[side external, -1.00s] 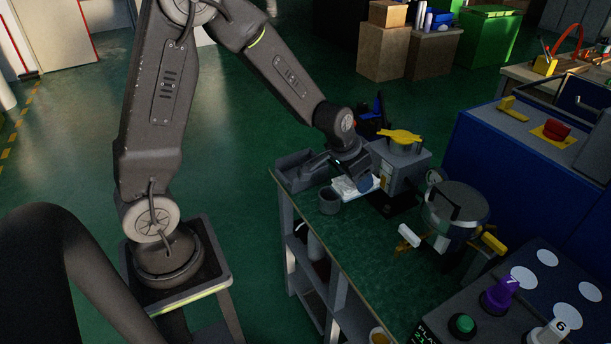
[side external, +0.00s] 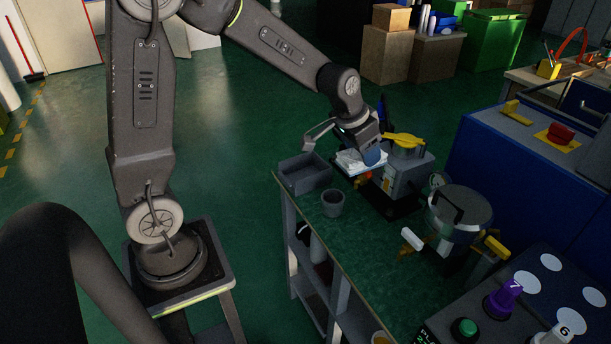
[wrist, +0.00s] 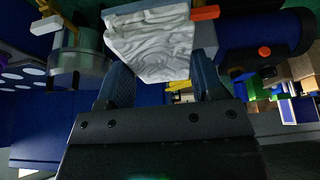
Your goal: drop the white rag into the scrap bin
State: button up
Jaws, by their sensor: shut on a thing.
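The white rag (side external: 360,160) is crumpled and sits at my gripper (side external: 372,152), above the green bench top. In the wrist view the rag (wrist: 152,42) shows as a wrinkled white block between the two blue-grey fingers of my gripper (wrist: 160,76), which are shut on it. A dark grey open box (side external: 304,176), which looks like the scrap bin, stands on the bench's far left corner, to the left of the rag. Its inside looks empty from here. The rag is apart from the box.
A small grey cup (side external: 332,203) stands in front of the box. A grey machine with a yellow top (side external: 408,168) is close to the right of my gripper. A round metal pot-like unit (side external: 458,212) stands further right. The bench front is fairly clear.

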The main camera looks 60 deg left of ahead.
jog(key=s+a, duration=0.2)
jog(key=a, duration=2.1)
notch_tip(320, 180, down, 12)
jog(key=shift+w+d+r, duration=0.25)
jog(key=shift+w+d, duration=0.05)
jog(key=shift+d, duration=0.1)
jog(key=o, duration=1)
jog(key=shift+o, duration=0.2)
jog(key=shift+r, duration=0.1)
